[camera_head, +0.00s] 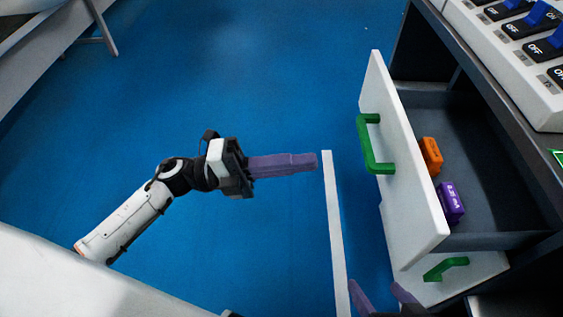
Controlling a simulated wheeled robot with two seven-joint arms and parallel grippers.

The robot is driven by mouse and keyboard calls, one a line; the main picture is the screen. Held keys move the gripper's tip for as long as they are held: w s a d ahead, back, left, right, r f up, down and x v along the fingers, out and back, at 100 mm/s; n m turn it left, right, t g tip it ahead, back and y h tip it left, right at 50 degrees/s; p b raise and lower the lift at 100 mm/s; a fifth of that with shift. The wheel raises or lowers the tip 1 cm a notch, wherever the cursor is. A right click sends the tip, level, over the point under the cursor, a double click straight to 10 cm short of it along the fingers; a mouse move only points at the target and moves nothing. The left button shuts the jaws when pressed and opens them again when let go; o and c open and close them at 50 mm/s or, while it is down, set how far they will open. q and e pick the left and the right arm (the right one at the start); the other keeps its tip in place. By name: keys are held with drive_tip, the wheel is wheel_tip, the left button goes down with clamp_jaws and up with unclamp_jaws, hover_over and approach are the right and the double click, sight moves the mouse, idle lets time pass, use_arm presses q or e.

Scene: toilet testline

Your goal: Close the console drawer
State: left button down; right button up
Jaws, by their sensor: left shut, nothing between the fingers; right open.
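The console drawer (405,165) is pulled open on the right side of the head view. It has a white front with a green handle (370,146) and a dark inside. An orange block (431,156) and a purple block (450,202) lie in it near the front panel. My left gripper (316,162) is shut and empty, its purple fingers pointing right toward the handle, with a gap between. My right gripper (382,297) shows only in part at the bottom edge, its purple fingers apart, below the drawer front.
A second white drawer front with a green handle (446,268) sits below the open drawer. The console panel (515,50) with blue switches is above at the right.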

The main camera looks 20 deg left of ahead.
use_arm(q)
drive_tip(key=x, duration=0.8)
drive_tip(key=shift+b, duration=0.3)
